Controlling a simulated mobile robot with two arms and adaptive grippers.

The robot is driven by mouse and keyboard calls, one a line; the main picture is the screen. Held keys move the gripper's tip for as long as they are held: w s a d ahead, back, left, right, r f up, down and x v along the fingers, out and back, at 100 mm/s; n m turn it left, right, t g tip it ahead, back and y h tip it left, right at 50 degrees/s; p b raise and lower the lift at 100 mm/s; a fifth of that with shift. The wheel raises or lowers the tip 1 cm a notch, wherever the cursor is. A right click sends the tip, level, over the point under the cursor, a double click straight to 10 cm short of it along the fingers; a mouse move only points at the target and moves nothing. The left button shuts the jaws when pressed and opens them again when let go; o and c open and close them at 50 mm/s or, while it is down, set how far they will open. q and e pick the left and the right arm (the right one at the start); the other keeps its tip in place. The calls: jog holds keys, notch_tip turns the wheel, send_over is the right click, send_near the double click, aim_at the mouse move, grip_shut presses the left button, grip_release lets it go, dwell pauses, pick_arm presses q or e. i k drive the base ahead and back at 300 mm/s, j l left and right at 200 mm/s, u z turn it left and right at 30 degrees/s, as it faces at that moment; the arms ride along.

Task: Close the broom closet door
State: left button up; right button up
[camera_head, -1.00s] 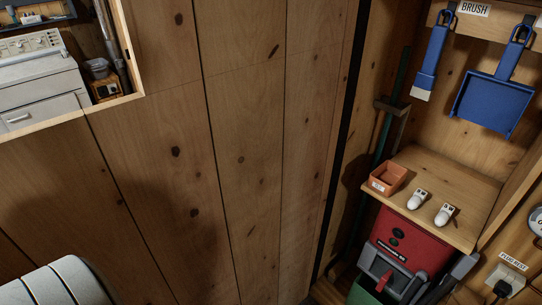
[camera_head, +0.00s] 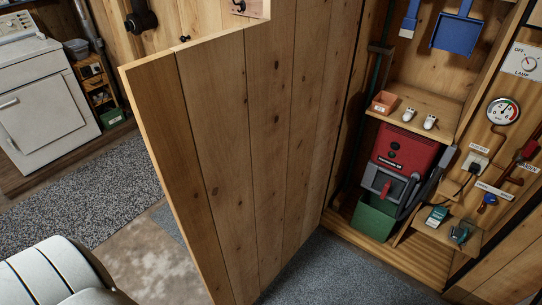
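The broom closet door (camera_head: 265,140), a tall pine plank panel, stands open in the middle of the head view, its near free edge to the left and its far edge beside the closet. The closet (camera_head: 410,262) is open at the right. Inside are a red and grey machine (camera_head: 402,152), a green box (camera_head: 374,222), a shelf (camera_head: 440,110) with a small orange box (camera_head: 384,102) and two white items, and a hanging blue dustpan (camera_head: 457,32) and brush (camera_head: 410,18). Neither of my grippers is in view.
A white appliance (camera_head: 55,110) stands at the far left behind the door. A white rounded padded object (camera_head: 55,275) fills the lower left corner. A gauge (camera_head: 503,111) and pipes are on the right wall. Grey floor (camera_head: 330,275) before the closet is clear.

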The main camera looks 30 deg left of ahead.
aim_at(239, 126)
jog(key=k+j+z, duration=0.1)
jog(key=j, duration=0.35)
jog(key=k+j+z, duration=0.15)
jog(key=j, duration=0.25)
jog(key=k+j+z, duration=0.1)
jog(key=k+j, duration=0.15)
jog(key=j, duration=0.2)
jog(key=k+j+z, duration=0.15)
jog(key=j, duration=0.25)
jog(key=i+j+z, duration=0.1)
jog(key=j, duration=0.7)
jog(key=i+j+z, duration=0.1)
jog(key=j, duration=0.7)
